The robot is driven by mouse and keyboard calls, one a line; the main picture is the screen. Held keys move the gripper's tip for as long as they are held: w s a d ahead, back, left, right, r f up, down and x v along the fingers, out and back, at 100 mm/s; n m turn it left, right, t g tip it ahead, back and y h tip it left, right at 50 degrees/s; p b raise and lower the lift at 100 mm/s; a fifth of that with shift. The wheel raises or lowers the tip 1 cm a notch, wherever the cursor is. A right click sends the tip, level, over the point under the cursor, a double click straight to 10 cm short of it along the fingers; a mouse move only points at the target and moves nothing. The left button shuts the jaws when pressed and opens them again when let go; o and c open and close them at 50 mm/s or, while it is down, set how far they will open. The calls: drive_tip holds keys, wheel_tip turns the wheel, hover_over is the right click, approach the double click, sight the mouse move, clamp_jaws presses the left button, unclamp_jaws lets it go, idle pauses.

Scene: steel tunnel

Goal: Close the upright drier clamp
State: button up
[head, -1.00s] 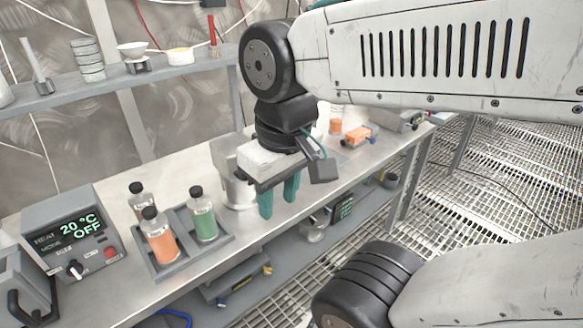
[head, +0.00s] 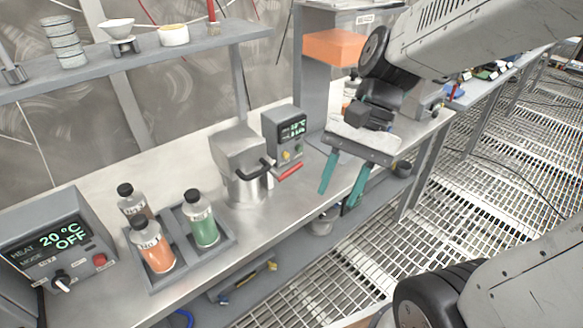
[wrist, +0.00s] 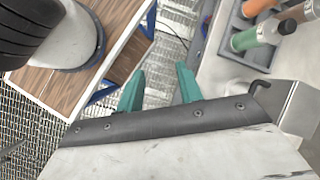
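A steel unit with a lidded pot (head: 247,187) stands on the bench in the head view. A black bent handle (head: 255,171) is on its front. A red-gripped lever (head: 288,172) sticks out to the right, beside a control box with a lit display (head: 287,133). I cannot tell for sure which one is the drier clamp. My gripper (head: 341,191) is open and empty, to the right of the red lever and apart from it, fingers pointing down. In the wrist view my gripper (wrist: 160,70) has nothing between its green fingers; part of a steel body (wrist: 293,108) with a black handle shows at right.
A grey tray (head: 222,243) holds several bottles left of the pot. A heater box (head: 62,240) reading 20 °C OFF stands at far left. A shelf (head: 130,65) runs above. An orange block (head: 334,46) is behind my arm. Grating floor (head: 500,150) is open at right.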

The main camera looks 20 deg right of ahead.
drive_tip(key=w+d+f+m+t+y, duration=0.2)
drive_tip(key=w+f+m, duration=0.3)
drive_tip(key=m, duration=0.5)
drive_tip(key=w+d+f+m+t+y, duration=0.2)
drive_tip(key=w+f+m+t+y, duration=0.3)
drive_tip(key=w+m, duration=0.4)
drive_tip(key=w+d+f+m+t+y, duration=0.2)
drive_tip(key=w+f+m+t+y, duration=0.2)
drive_tip(key=w+f+m, duration=0.3)
drive_tip(key=shift+w+d+f+m, duration=0.1)
drive_tip(key=shift+w+d+m, duration=0.1)
drive_tip(key=shift+m, duration=0.9)
drive_tip(key=shift+w+d+f+m, duration=0.1)
drive_tip(key=shift+w+d+m, duration=0.1)
drive_tip(key=shift+m, duration=0.9)
drive_tip(key=shift+w+a, duration=0.2)
drive_tip(key=shift+a, duration=0.1)
drive_tip(key=x, duration=0.7)
drive_tip(key=shift+c, duration=0.4)
